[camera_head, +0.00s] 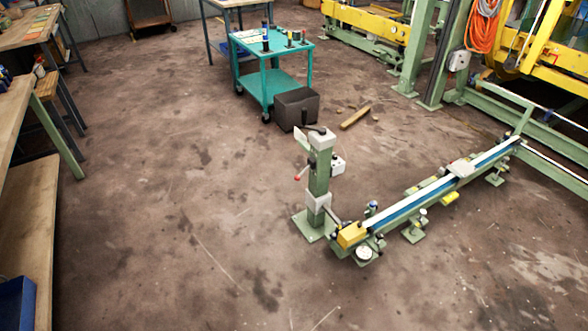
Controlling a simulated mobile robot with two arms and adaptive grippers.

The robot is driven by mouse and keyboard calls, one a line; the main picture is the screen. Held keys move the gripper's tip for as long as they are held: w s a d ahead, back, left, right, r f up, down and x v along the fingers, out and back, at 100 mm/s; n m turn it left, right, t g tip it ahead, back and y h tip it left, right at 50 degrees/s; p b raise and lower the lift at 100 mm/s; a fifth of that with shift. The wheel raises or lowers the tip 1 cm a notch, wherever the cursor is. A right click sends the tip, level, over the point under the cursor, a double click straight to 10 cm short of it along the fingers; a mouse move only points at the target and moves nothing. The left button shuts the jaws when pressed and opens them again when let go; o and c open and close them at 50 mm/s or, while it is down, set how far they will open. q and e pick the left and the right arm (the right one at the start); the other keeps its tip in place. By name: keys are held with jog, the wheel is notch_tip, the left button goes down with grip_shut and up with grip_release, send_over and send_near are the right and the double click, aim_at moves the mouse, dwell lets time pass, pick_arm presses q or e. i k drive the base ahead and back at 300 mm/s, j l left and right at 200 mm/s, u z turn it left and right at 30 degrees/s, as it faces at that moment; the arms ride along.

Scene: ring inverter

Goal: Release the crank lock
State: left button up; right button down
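A green post (318,180) stands upright on a flat base plate near the middle of the head view. A grey-white block sits at its top, with a black crank-like handle (315,129) on it. A thin lever with a red knob (298,178) sticks out from the post's left side, below a small pale plate. I cannot tell which of these parts is the crank lock or whether it is engaged. Neither of my grippers shows in this view.
A long green and blue rail (420,198) with a yellow end block runs from the post toward the back right. Behind the post are a dark box (297,108), a wooden piece (355,117) and a teal cart (270,84). Workbenches line the left. The floor in front is clear.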

aim_at(296, 176)
jog(key=i+u, duration=0.1)
jog(key=i, duration=0.65)
jog(key=i+l+u, duration=0.15)
jog(key=i, duration=0.6)
